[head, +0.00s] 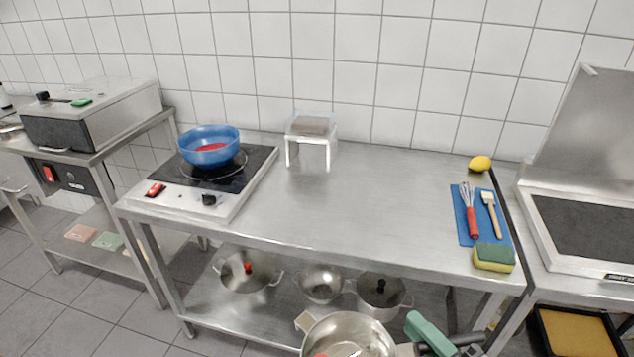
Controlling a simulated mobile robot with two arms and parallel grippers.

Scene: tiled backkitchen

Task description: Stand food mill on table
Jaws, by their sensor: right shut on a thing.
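The food mill (349,334) is at the bottom edge of the head view. It shows as a round, shiny metal bowl with something red low inside it, and its lower part is cut off by the frame. It is in front of the steel table (350,205) and below the tabletop's front edge in the picture, apart from the top. My right gripper (426,342), partly cut off by the frame, is shut on the food mill at its right side. My left gripper is not in view.
A hob (190,201) with a blue bowl (209,136) fills the table's left end. A small stand (311,137) is at the back. A blue mat (464,232) with utensils, a sponge (493,258) and a lemon (480,163) are right. The middle is clear. Pots sit below.

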